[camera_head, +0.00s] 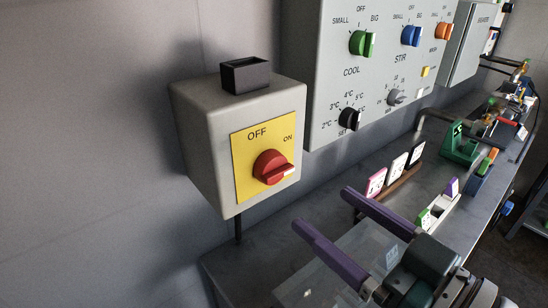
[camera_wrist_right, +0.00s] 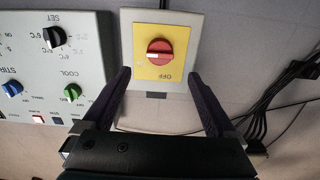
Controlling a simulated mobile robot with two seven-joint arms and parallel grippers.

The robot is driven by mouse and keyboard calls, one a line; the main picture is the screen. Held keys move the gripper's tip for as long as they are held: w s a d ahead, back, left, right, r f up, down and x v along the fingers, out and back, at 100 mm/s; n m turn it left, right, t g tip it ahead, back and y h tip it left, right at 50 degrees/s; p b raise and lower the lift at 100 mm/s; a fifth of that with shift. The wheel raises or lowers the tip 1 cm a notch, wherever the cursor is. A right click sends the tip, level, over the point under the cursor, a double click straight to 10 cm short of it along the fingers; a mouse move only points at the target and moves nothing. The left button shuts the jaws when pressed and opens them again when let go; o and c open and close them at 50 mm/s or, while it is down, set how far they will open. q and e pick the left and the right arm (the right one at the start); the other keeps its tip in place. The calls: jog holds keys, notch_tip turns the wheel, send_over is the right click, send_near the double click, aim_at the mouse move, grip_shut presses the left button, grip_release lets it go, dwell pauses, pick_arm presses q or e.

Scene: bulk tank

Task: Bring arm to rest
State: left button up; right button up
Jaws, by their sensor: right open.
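My right gripper (camera_head: 348,232) is at the lower right of the head view, with two purple fingers spread apart and nothing between them. It points toward the grey switch box (camera_head: 200,125), whose yellow plate (camera_head: 249,158) carries a red rotary knob (camera_head: 270,167). The knob's white mark points toward ON. In the right wrist view the open fingers (camera_wrist_right: 160,92) frame the lower part of the box, and the red knob (camera_wrist_right: 160,50) lies beyond them, apart from the fingertips. My left gripper is not in either view.
A grey control panel (camera_head: 385,75) with coloured knobs hangs to the right of the box. The metal counter (camera_head: 245,270) below holds cards (camera_head: 397,168), a green device (camera_head: 462,143) and several small items. Black cables (camera_wrist_right: 285,90) hang at the right in the wrist view.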

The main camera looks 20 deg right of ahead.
dwell(0.4)
jog(key=s+d+r+m+g+h+p, duration=0.2)
jog(key=s+g+h+p, duration=0.3)
jog(key=s+g, duration=0.95)
notch_tip(320, 180, up, 38)
jog(key=s+t+h+p, duration=0.1)
jog(key=p, duration=3.6)
jog(key=shift+s+a+f, duration=0.15)
jog(key=shift+s, duration=0.25)
